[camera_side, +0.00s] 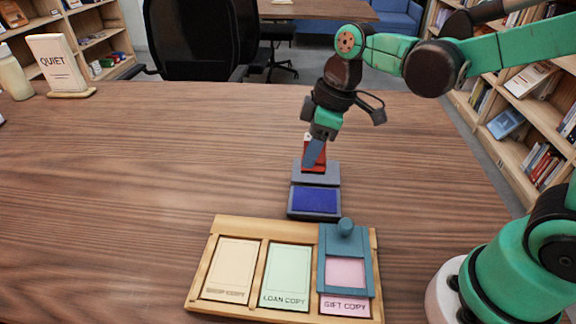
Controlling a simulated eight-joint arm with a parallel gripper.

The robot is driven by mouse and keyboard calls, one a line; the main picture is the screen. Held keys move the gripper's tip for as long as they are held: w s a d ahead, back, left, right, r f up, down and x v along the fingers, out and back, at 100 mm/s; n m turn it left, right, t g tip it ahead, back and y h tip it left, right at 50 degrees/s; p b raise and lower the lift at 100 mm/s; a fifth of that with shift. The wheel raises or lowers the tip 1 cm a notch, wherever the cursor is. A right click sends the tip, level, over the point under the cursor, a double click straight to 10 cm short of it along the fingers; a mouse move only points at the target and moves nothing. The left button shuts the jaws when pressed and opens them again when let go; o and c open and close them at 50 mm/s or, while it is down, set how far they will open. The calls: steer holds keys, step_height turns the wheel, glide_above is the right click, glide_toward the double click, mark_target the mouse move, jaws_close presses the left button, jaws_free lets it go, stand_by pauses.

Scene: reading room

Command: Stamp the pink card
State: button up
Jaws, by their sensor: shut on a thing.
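The pink card (345,306), marked GIFT COPY, lies in the right compartment of a wooden tray (230,224). A teal frame (328,260) with a round knob lies over it, and pink shows through its window. My gripper (314,152) points down, shut on a red stamp (316,163). The stamp is at a grey stand (325,181) behind the blue ink pad (315,201); I cannot tell whether it still rests there. The stamp's underside is hidden.
A cream card (231,265) and a green LOAN COPY card (287,272) fill the tray's other compartments. A QUIET sign (58,62) and a pale bottle (13,76) stand at the far left. The table's left and middle are clear.

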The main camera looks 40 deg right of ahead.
steer(key=shift+s+d+f, duration=0.15)
steer(key=shift+s+f, duration=0.2)
steer(key=shift+f, duration=2.95)
steer(key=shift+f, duration=0.55)
steer(key=shift+r, duration=3.5)
steer(key=s+a+n+g, duration=0.2)
steer(key=s+a+n, duration=0.1)
steer(key=s+n, duration=0.5)
steer(key=s+a+n+g, duration=0.25)
steer(key=s+n, duration=0.35)
steer(key=n, duration=0.4)
steer(key=shift+w+a+f, duration=0.1)
steer(key=shift+a+f, duration=0.1)
steer(key=shift+f, duration=1.3)
steer(key=shift+w+a+f, duration=0.1)
steer(key=shift+a+f, duration=0.05)
steer(key=shift+f, duration=1.3)
